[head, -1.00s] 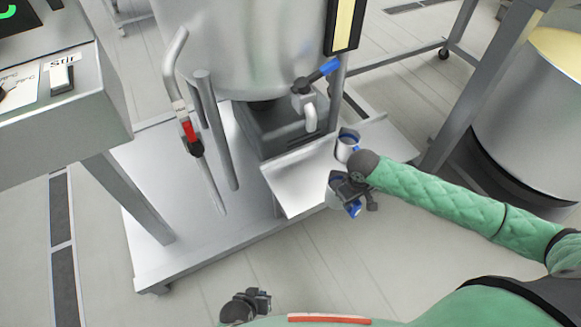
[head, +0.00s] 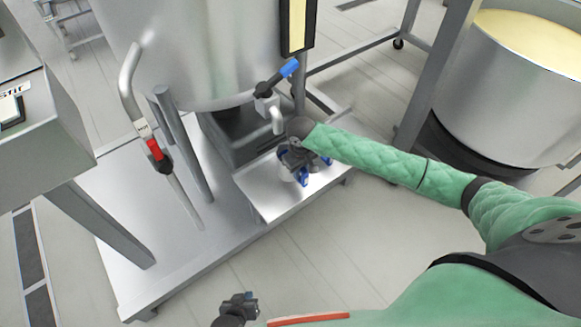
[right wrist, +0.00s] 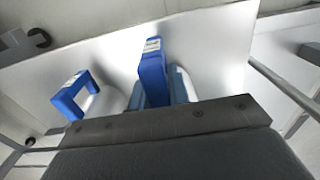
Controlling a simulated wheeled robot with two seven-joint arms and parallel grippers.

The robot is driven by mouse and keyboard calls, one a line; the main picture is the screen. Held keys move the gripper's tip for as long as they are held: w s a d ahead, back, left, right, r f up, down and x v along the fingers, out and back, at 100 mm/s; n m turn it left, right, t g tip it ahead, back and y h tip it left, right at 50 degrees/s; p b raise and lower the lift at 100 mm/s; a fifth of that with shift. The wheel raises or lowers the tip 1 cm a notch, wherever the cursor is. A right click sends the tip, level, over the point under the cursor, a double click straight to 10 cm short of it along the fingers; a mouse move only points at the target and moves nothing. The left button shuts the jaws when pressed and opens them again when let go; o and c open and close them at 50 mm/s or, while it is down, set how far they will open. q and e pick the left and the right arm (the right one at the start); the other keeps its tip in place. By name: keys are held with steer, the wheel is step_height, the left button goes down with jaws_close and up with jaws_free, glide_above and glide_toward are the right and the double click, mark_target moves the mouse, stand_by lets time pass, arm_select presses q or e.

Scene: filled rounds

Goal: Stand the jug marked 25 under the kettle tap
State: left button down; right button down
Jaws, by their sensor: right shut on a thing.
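The kettle tap (head: 268,96) has a blue lever and a spout above a small metal shelf (head: 265,201). My right gripper (head: 298,166) is over this shelf, just right of and below the spout. It is shut on a blue-handled jug (head: 285,170), mostly hidden by the gripper; the held handle (right wrist: 153,72) shows in the right wrist view. A second jug (right wrist: 85,103), also blue-handled, stands on the shelf beside it. Both handles bear labels too small to read. I cannot tell whether the held jug touches the shelf. My left gripper (head: 240,302) is low in the view, away from the shelf.
The big steel kettle (head: 190,45) stands behind the shelf on a metal platform (head: 145,255). A pipe with a red grip (head: 153,149) hangs at its left. A drum of pale yellow content (head: 510,105) stands at the right. A control box (head: 45,125) is at the left.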

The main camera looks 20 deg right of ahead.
mark_target(284, 174)
steer(key=w, duration=0.1)
steer(key=w+a, duration=0.1)
steer(key=w, duration=0.2)
steer(key=shift+w+a, duration=0.1)
steer(key=shift+a, duration=0.15)
steer(key=shift+w+a+f, duration=0.1)
steer(key=shift+w+f, duration=0.05)
steer(key=shift+f, duration=0.75)
steer(key=shift+w+f, duration=0.15)
steer(key=shift+f, duration=0.75)
steer(key=c, duration=1.3)
jaws_free()
